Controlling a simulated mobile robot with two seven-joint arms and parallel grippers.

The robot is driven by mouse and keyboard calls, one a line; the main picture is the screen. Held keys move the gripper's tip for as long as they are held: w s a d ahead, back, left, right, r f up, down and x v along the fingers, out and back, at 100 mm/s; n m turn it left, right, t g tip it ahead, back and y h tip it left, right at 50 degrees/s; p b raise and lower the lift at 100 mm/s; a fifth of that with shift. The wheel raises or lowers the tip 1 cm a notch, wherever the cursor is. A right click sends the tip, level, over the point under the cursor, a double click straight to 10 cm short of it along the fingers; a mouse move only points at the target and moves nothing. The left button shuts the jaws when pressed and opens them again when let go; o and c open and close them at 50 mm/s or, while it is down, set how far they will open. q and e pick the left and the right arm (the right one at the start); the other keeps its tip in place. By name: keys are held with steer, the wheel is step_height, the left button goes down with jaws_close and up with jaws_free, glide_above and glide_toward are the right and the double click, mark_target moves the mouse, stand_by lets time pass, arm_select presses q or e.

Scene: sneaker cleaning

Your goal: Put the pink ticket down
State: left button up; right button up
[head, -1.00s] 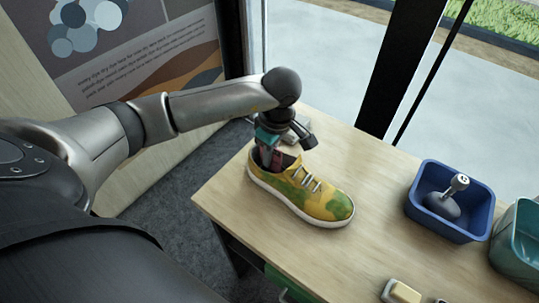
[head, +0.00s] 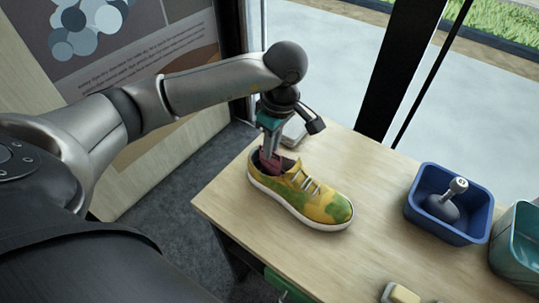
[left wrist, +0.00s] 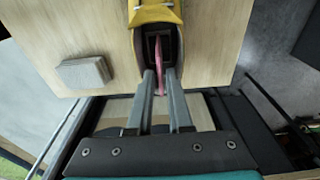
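The yellow and green sneaker (head: 312,203) stands on the table, its toe to the right in the head view; its heel end shows in the left wrist view (left wrist: 155,13). The pink ticket (head: 270,162) stands on edge in the shoe's opening. In the left wrist view the ticket (left wrist: 158,68) is a thin pink strip between my fingers, with gaps beside it. My left gripper (left wrist: 160,75) is open over the heel, fingers pointing down at the opening. The ticket's lower part is hidden inside the shoe. My right gripper is not in view.
A grey block (left wrist: 84,72) lies on the table (head: 372,180) beside the heel. A blue bin (head: 418,214) holding a grey-handled tool (head: 442,204) and a teal bin (head: 515,250) stand at the right. A cream-coloured block (head: 403,294) lies near the front.

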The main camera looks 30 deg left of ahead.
arm_select(q)
steer(key=r, duration=0.6)
steer(key=shift+d+r, duration=0.25)
steer(key=shift+d, duration=0.15)
